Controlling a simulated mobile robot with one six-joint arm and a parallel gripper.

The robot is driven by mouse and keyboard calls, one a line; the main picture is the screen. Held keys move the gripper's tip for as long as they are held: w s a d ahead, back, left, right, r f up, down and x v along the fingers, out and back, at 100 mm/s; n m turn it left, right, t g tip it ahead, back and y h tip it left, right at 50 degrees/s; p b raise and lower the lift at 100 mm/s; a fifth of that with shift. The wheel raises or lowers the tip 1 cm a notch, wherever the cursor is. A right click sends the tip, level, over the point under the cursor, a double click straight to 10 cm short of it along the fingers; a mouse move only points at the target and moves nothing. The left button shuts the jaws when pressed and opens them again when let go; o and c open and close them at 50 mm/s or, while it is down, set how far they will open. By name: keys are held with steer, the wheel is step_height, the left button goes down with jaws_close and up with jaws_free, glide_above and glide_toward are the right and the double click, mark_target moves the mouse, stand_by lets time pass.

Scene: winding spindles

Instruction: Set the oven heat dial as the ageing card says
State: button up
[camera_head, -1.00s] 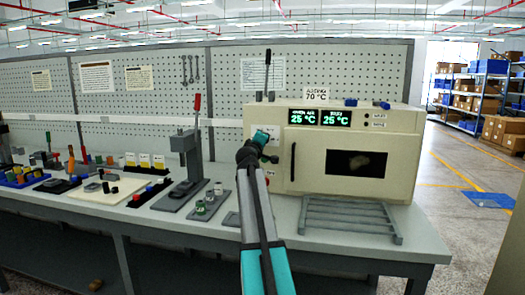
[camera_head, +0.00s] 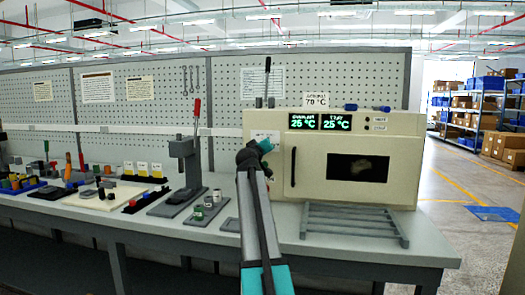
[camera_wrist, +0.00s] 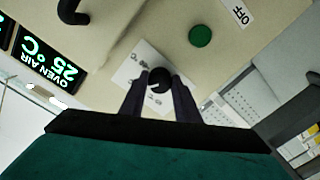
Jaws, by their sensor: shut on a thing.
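The oven (camera_head: 402,150) is a cream box on the bench, with green displays (camera_head: 320,122) both showing 25 °C. The ageing card (camera_head: 316,100) on its top reads 70 °C. In the wrist view the dark heat dial (camera_wrist: 159,78) sits on a white scale plate (camera_wrist: 133,72) whose marks are too small to read. My gripper (camera_wrist: 160,86) is shut on the dial, with a finger on each side. In the head view my arm hides the dial and much of the oven's left panel.
A green button (camera_wrist: 201,36) and an OFF label (camera_wrist: 239,13) are near the dial in the wrist view. A dark door handle (camera_head: 293,167) is right of my arm. A grey rack (camera_head: 352,222) stands in front of the oven.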

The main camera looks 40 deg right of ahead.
steer(key=shift+s+d+r, duration=0.1)
steer(key=shift+d+r, duration=0.1)
steer(key=o, duration=0.9)
steer(key=shift+o, duration=0.7)
steer(key=shift+f, duration=0.1)
steer(key=shift+a+f, duration=0.1)
steer(key=shift+a, duration=0.15)
steer(key=p+v, duration=0.1)
steer(key=v, duration=1.2)
steer(key=shift+s, duration=0.2)
steer(key=shift+s+a, duration=0.1)
steer(key=shift+a, duration=0.05)
